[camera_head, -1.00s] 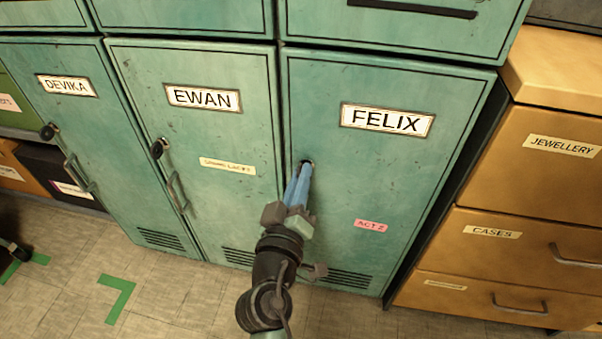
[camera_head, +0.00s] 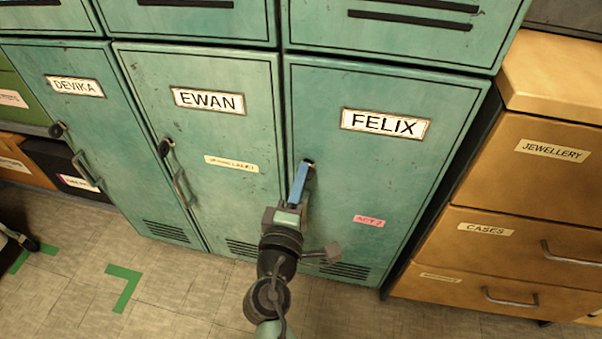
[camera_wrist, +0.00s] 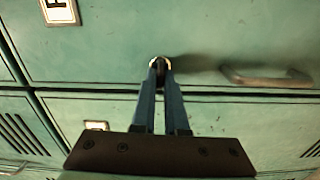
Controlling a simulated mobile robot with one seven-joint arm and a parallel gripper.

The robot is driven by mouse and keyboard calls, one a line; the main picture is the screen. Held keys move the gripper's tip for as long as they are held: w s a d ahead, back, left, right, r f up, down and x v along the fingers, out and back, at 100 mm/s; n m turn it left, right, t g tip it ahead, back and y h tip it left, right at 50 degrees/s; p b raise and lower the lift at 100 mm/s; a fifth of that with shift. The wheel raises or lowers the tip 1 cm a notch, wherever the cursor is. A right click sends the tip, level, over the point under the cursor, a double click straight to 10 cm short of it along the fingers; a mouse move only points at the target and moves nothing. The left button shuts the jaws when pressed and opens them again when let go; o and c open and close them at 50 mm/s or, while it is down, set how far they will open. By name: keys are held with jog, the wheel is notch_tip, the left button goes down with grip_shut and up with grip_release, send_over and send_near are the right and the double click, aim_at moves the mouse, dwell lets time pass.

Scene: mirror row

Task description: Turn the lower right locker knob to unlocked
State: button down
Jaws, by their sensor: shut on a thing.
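The lower right locker (camera_head: 400,190) is teal and labelled FELIX, with its door flush in the row. Its knob (camera_wrist: 160,61) shows in the wrist view as a dark piece in a pale round plate, between my fingertips. My gripper (camera_head: 304,174) reaches up to the door's left edge and is shut on that knob. In the wrist view, both blue fingers (camera_wrist: 161,85) close in on it from below. The fingers cover most of the knob, so I cannot tell its exact setting. The locker's handle (camera_wrist: 265,77) shows beside the knob in the wrist view.
The EWAN locker (camera_head: 235,130) and DEVIKA locker (camera_head: 85,130) stand to the left, each with a dark knob and handle. Wooden drawers (camera_head: 530,190) stand close on the right. Open tiled floor with green tape (camera_head: 123,288) lies at the front left.

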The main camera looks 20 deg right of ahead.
jog(key=shift+n, duration=0.5)
jog(key=c, duration=0.9)
grip_release()
jog(key=shift+c, duration=0.2)
jog(key=p+v, duration=0.1)
jog(key=v, duration=1.2)
jog(key=shift+w, duration=0.1)
